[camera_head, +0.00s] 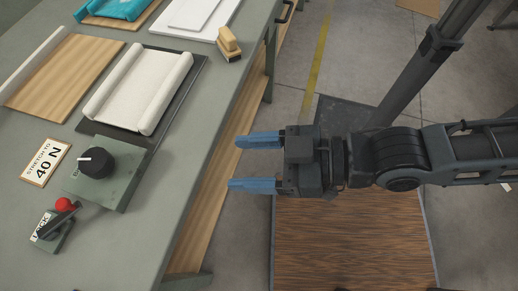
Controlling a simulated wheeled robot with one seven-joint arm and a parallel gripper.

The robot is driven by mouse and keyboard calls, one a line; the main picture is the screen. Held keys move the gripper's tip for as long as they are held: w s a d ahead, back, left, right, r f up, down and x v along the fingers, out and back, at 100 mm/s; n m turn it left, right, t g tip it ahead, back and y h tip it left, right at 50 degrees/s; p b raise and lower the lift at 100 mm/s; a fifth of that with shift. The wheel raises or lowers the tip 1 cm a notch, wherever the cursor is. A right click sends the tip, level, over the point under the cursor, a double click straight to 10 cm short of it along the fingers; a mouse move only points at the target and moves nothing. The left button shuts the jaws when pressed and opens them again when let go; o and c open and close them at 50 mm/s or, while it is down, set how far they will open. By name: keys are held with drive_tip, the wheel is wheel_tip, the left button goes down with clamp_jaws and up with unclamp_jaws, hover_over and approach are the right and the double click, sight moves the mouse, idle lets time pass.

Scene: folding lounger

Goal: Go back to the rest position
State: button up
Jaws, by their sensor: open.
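My gripper (254,162) is in the middle of the head view, reaching in from the right. Its two blue fingers point left and stand apart with nothing between them. It is beside the right edge of the grey-green workbench (190,160) and appears over the gap between bench and floor. Its height against the bench top is hard to tell.
On the bench are a black knob box (97,160), a lever with a red ball (63,205), a "40 N" sign (46,162), a white rolled cloth (140,88), a wooden board (72,75) and a brush (229,43). A brown wooden platform (350,240) lies below.

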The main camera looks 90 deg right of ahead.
drive_tip(key=shift+s+d+r+n+y, duration=0.15)
drive_tip(key=shift+s+d+r+n, duration=0.05)
drive_tip(key=shift+s, duration=0.4)
drive_tip(key=shift+s+d+r+n+y, duration=0.15)
drive_tip(key=shift+s+d+n, duration=0.05)
drive_tip(key=shift+s, duration=0.35)
idle(0.3)
